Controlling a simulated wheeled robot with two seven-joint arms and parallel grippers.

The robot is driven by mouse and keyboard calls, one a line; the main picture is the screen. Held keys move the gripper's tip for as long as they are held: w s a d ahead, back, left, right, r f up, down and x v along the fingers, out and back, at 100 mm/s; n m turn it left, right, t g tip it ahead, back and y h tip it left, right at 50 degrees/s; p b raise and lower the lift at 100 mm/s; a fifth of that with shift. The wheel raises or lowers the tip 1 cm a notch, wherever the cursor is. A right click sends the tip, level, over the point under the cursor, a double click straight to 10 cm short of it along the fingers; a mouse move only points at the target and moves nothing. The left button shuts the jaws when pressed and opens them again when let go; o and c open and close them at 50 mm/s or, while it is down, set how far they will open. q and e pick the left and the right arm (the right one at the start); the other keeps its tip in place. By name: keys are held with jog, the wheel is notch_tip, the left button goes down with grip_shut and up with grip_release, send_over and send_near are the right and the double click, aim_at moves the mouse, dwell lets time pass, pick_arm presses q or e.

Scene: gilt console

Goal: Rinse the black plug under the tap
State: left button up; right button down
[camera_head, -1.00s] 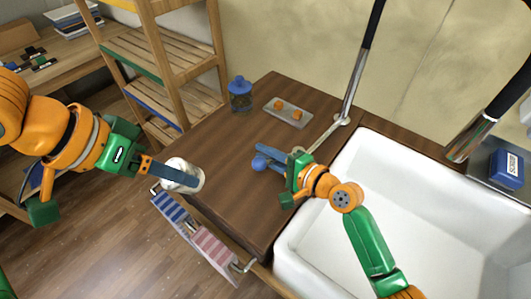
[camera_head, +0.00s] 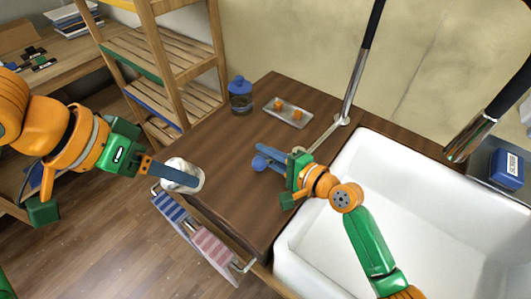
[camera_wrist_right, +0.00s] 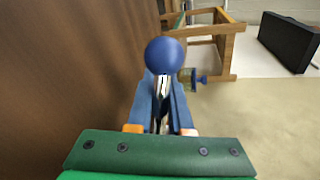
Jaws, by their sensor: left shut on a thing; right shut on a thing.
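I cannot make out a black plug in either view. The tap has a tall post (camera_head: 350,90) on the wooden counter and a chrome spout end (camera_head: 470,138) over the white sink (camera_head: 350,165). My right gripper (camera_head: 275,158) is shut on a chrome stem with a blue ball knob (camera_head: 258,163) above the counter. The right wrist view shows the knob (camera_wrist_right: 165,55) just beyond the fingers. My left gripper (camera_head: 165,174) is shut on a whitish cylinder (camera_head: 187,176) at the counter's left front edge.
A blue-lidded jar (camera_head: 240,96) and a small tray (camera_head: 288,113) with orange pieces stand at the back of the wooden counter (camera_head: 205,135). Striped towels (camera_head: 212,245) hang at its front. A blue box (camera_head: 506,170) sits right of the sink.

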jog(key=shift+f, duration=0.1)
pick_arm(q)
jog(key=shift+f+b, duration=0.4)
pick_arm(e)
jog(key=shift+s+f, duration=0.15)
pick_arm(q)
jog(key=shift+f+b, duration=0.95)
pick_arm(e)
jog(key=shift+s+d+f+n+g+y, duration=0.1)
jog(key=shift+s+n+g+y, duration=0.2)
jog(key=shift+n+g, duration=0.2)
jog(key=shift+s+d+n+g+y, duration=0.1)
jog(key=shift+s+n+g+y, duration=0.1)
jog(key=shift+n+g+y, duration=0.25)
pick_arm(q)
jog(key=shift+f, duration=0.1)
pick_arm(e)
jog(key=shift+s+n+g, duration=0.2)
jog(key=shift+n+g, duration=0.05)
jog(key=shift+r, duration=0.3)
jog(key=c, duration=0.8)
grip_release()
jog(key=shift+a, duration=0.1)
jog(key=shift+c, duration=0.2)
